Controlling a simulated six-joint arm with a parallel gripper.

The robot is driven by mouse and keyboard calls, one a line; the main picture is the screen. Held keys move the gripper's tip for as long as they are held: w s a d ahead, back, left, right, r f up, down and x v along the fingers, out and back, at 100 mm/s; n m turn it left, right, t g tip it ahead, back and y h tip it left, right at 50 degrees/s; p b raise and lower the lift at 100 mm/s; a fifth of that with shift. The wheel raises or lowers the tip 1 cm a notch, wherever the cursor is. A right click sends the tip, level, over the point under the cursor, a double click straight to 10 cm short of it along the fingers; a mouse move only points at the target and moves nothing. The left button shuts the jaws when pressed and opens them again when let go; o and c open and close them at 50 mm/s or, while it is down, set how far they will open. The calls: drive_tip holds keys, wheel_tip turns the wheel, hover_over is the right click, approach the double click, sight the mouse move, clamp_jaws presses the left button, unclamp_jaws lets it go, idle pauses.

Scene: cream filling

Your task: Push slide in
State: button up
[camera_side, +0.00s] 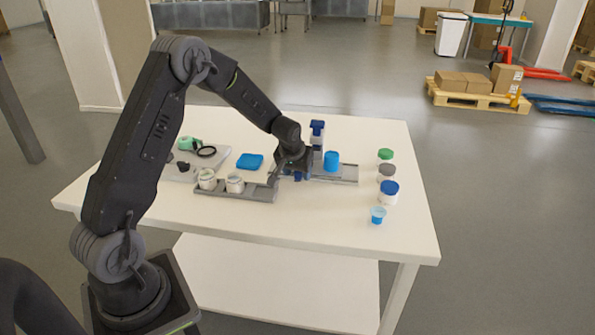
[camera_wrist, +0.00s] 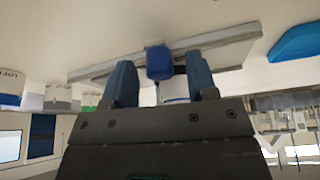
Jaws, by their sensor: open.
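A grey slide (camera_side: 346,176) lies on the white table, under and beside a blue upright dispenser (camera_side: 318,130). A blue cup (camera_side: 331,160) stands on the slide, right of the dispenser. My gripper (camera_side: 297,177) points down at the slide's left end, its blue fingertips low and partly hidden by the wrist. In the wrist view my gripper (camera_wrist: 161,82) is open, with a blue block (camera_wrist: 159,62) visible between its fingers. The block sits at the grey slide (camera_wrist: 225,42). I cannot tell whether the fingers touch it.
A blue flat piece (camera_side: 250,161) and a board (camera_side: 215,158) with a black ring lie left. Several lidded jars (camera_side: 387,172) and a small blue cup (camera_side: 378,214) line the right side. The front right table is clear.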

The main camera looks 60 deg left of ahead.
drive_tip(key=shift+c, duration=0.4)
clamp_jaws()
drive_tip(key=shift+w+d, duration=1.7)
drive_tip(key=shift+o, duration=0.4)
unclamp_jaws()
drive_tip(key=v, duration=1.3)
drive_tip(key=shift+s+r, duration=0.15)
drive_tip(key=shift+r, duration=0.2)
